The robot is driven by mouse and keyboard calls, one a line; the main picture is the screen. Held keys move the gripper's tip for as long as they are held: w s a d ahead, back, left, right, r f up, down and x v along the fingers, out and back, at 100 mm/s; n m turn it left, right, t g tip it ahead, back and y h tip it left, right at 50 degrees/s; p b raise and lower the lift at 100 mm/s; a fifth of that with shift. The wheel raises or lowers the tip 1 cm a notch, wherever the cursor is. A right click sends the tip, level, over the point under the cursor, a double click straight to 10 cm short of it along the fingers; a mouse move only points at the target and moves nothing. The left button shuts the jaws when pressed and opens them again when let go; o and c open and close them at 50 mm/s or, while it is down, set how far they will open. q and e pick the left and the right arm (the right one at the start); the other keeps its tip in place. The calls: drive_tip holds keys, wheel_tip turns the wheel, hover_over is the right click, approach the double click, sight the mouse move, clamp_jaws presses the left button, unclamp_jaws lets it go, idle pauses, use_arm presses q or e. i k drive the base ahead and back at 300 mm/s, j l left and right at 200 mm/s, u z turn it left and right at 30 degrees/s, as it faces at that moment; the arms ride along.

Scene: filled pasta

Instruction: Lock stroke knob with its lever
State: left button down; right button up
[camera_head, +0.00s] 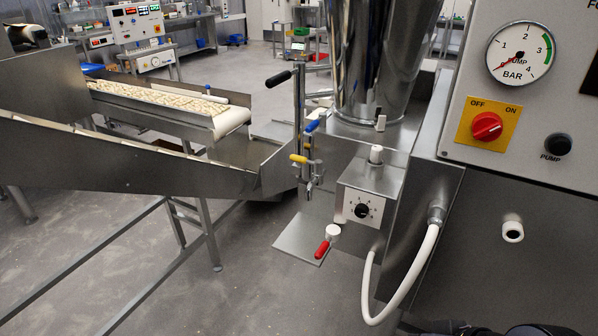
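A small steel box (366,187) on the filling machine has a white dial plate with a round black knob (362,210) on its front. A white knob (376,154) stands upright on top of the box. Below and left of the dial, a lever with a red handle (323,249) and a white round hub (333,231) points down to the left. I cannot tell from its look whether the lever is locked. Neither of my grippers shows; only some dark parts, perhaps of my arm, show at the bottom right edge.
A steel hopper (380,60) stands above the box. Blue and yellow handles (300,158) and a black-handled lever (279,79) are left of it. A white hose (419,272) loops below. A control panel (560,80) fills the right; a conveyor (232,121) the left.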

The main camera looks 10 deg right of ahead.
sight(333, 234)
drive_tip(key=i, duration=1)
